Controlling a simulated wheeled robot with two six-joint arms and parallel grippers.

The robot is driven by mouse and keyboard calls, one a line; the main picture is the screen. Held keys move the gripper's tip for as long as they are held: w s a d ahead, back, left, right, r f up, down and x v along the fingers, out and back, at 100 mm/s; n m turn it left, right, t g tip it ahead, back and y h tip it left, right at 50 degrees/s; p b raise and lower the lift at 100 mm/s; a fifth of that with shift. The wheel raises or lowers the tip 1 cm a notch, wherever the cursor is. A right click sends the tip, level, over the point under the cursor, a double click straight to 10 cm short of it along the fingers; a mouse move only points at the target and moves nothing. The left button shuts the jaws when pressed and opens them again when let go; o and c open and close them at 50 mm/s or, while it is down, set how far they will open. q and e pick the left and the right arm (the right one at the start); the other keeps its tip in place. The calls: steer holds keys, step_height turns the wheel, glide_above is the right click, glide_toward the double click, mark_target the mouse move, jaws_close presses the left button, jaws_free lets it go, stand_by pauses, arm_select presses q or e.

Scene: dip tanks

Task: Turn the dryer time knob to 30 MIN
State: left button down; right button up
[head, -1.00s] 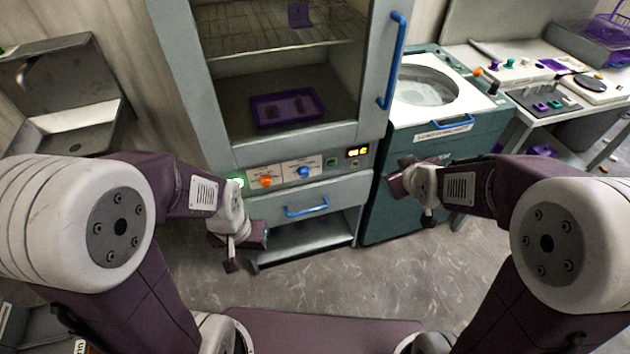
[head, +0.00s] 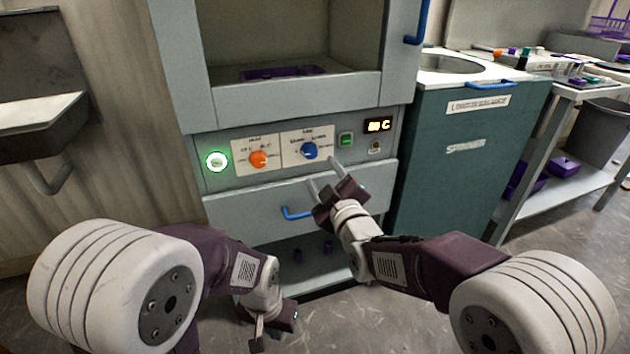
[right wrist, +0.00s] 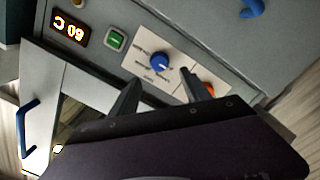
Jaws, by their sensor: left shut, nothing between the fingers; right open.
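The dryer's blue knob (head: 309,150) sits on a white label plate on the control panel; it also shows in the right wrist view (right wrist: 160,61). The plate's lettering is too small to read surely, so the knob's setting cannot be told. My right gripper (head: 325,174) is open and empty, a little below and in front of the blue knob, its fingers pointing at the panel. In the right wrist view the knob lies beyond and between the open fingers (right wrist: 160,88), not touched. My left gripper (head: 270,336) is shut and empty, low in front of the dryer.
An orange knob (head: 258,159) is left of the blue one, with a lit green-ringed button (head: 216,161) further left. A green button (head: 345,139) and a display (head: 378,125) are to the right. A drawer with a blue handle (head: 297,213) lies below; a teal tank cabinet (head: 468,150) stands right.

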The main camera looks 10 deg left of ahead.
mark_target(311, 154)
steer(key=b+x, duration=0.2)
steer(key=x, duration=0.5)
steer(key=shift+w+a, duration=0.2)
steer(key=shift+w, duration=0.15)
steer(key=shift+w+a+r, duration=0.1)
steer(key=shift+w+a, duration=0.25)
steer(key=shift+w, duration=0.2)
jaws_close()
